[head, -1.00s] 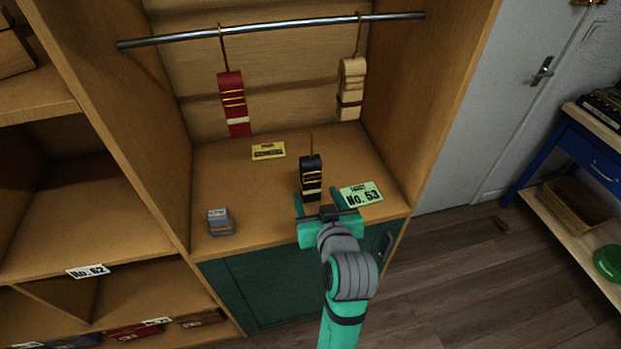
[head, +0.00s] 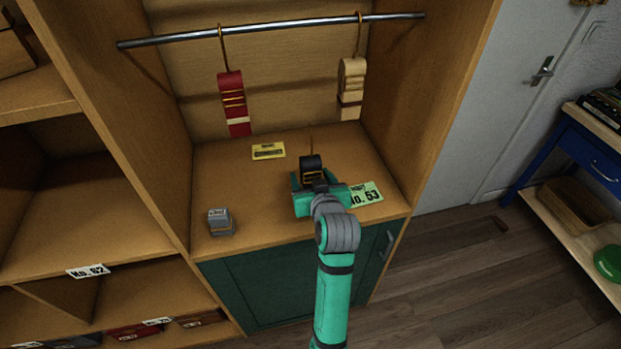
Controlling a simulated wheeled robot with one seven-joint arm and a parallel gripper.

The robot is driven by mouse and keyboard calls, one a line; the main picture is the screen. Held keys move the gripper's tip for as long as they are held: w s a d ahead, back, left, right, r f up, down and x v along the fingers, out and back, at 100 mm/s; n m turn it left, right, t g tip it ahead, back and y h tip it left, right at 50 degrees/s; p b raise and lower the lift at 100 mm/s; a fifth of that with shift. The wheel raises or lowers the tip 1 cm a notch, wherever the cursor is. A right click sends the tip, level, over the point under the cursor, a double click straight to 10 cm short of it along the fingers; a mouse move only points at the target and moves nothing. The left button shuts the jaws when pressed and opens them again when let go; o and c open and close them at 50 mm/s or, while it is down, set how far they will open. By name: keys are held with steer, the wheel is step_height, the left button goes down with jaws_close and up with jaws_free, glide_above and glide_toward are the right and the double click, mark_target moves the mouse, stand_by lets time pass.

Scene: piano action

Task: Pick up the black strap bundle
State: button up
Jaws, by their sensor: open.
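The black strap bundle (head: 310,163) has gold bands and a thin hook rising from its top. It stands on the wooden shelf of the cabinet (head: 235,170), right of the middle. My gripper (head: 308,180) is open, with its fingers pointing into the cabinet at the bundle, one finger showing on the bundle's left side. The gripper body hides the bundle's lower part. I cannot tell whether the fingers touch it.
A red strap bundle (head: 234,104) and a cream one (head: 351,88) hang from the metal rod (head: 270,29). A grey block (head: 221,222), a yellow card (head: 268,151) and a green No. 53 card (head: 366,194) lie on the shelf. Wooden walls close both sides.

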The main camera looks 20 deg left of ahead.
steer(key=shift+w+a+f, duration=0.1)
steer(key=shift+w+a, duration=0.05)
steer(key=shift+w, duration=0.1)
steer(key=shift+c, duration=0.6)
steer(key=c, duration=1.2)
steer(key=shift+o, duration=0.2)
